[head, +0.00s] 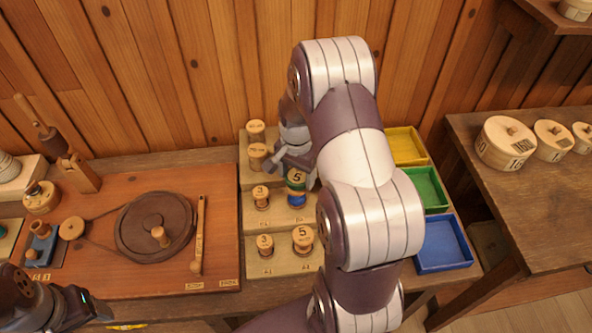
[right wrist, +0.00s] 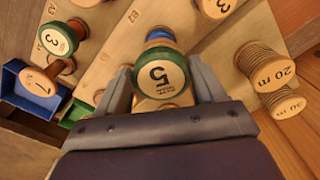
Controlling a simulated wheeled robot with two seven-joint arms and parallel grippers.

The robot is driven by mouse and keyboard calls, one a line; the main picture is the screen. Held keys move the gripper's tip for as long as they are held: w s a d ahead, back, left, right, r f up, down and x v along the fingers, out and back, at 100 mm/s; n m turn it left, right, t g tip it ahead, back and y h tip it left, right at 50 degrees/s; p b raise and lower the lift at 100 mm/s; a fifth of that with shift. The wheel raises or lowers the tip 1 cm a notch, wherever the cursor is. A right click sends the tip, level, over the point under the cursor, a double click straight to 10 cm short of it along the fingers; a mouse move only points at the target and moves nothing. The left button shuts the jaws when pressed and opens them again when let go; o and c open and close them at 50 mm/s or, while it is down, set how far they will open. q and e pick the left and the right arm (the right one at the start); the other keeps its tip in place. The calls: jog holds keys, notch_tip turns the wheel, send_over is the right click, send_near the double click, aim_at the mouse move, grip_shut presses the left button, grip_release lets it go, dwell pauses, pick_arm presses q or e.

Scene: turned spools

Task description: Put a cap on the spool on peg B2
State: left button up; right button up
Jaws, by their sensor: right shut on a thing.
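A round wooden cap marked 5 with a green rim (head: 297,178) is between the fingers of my right gripper (head: 285,163). The right gripper is shut on it. The right wrist view shows the cap (right wrist: 160,77) face-on, with a finger on each side. A spool with blue thread (head: 296,199) stands on peg B2, directly under the cap. Its blue part also shows past the cap in the right wrist view (right wrist: 160,35). I cannot tell whether cap and spool touch. My left gripper (head: 85,308) is at the lower left, away from the spools; its fingers are unclear.
Several other spools stand on the pegboard, including one on A2 (head: 262,197) and one on B1 (head: 303,240). Rope spools (right wrist: 265,65) are at the back. Yellow (head: 405,146), green (head: 428,189) and blue (head: 443,243) trays lie to the right. My arm hides part of the board.

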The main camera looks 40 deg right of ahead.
jog(key=shift+a+f, duration=0.2)
jog(key=shift+f, duration=0.3)
jog(key=shift+d, duration=0.15)
jog(key=shift+r, duration=0.1)
jog(key=shift+a, duration=0.25)
jog(key=shift+s, duration=0.1)
jog(key=shift+f, duration=0.35)
